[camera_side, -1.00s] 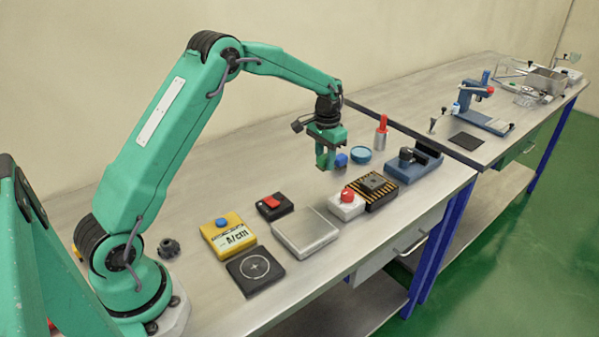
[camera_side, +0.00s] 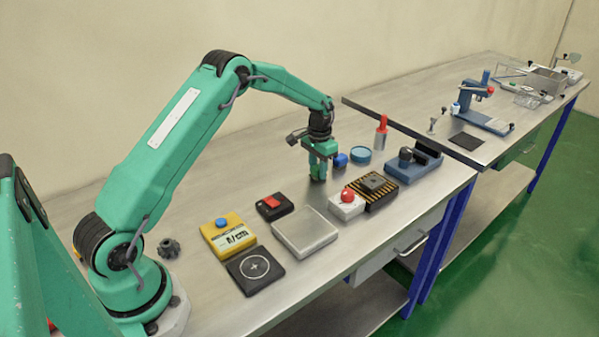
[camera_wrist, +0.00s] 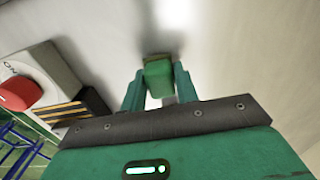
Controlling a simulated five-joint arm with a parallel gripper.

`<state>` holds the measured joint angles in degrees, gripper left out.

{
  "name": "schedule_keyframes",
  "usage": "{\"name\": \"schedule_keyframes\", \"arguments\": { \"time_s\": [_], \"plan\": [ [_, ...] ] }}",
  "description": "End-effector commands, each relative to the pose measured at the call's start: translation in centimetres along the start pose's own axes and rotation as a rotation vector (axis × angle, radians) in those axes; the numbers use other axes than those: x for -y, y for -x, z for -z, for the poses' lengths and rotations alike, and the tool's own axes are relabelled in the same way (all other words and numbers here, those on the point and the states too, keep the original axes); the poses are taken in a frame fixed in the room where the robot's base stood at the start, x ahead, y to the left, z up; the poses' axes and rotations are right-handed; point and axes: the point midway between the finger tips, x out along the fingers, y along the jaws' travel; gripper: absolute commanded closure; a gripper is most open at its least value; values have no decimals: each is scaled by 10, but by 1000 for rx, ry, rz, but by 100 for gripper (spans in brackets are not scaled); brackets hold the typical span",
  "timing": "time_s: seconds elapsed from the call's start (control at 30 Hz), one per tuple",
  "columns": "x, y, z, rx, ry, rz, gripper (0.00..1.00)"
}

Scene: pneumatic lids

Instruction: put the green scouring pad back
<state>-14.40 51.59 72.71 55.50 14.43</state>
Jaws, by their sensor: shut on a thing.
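The green scouring pad (camera_wrist: 158,79) is a small green block between my two green fingers in the wrist view. My gripper (camera_wrist: 158,92) is shut on it. In the side view my gripper (camera_side: 318,176) points down, low over the bare bench behind the silver plate. There the pad is hard to tell from the green fingers. I cannot tell whether the pad touches the bench top; a dark shadow lies close by it in the wrist view.
Close by are a blue block (camera_side: 340,160), a round blue dish (camera_side: 360,155), a silver plate (camera_side: 304,232), a red-switch box (camera_side: 274,206) and a white red-button box (camera_side: 346,205). A red-topped cylinder (camera_side: 381,133) stands behind. Bench left of my gripper is clear.

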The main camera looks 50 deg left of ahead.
Motion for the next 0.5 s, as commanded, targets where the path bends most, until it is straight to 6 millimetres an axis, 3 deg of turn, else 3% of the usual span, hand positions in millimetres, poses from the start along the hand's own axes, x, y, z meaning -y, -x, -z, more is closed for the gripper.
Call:
{"name": "schedule_keyframes", "arguments": {
  "time_s": [0.47,0.5],
  "plan": [
    [0,-7,0,1,0,0,91],
    [0,-7,0,1,0,0,66]
  ]
}}
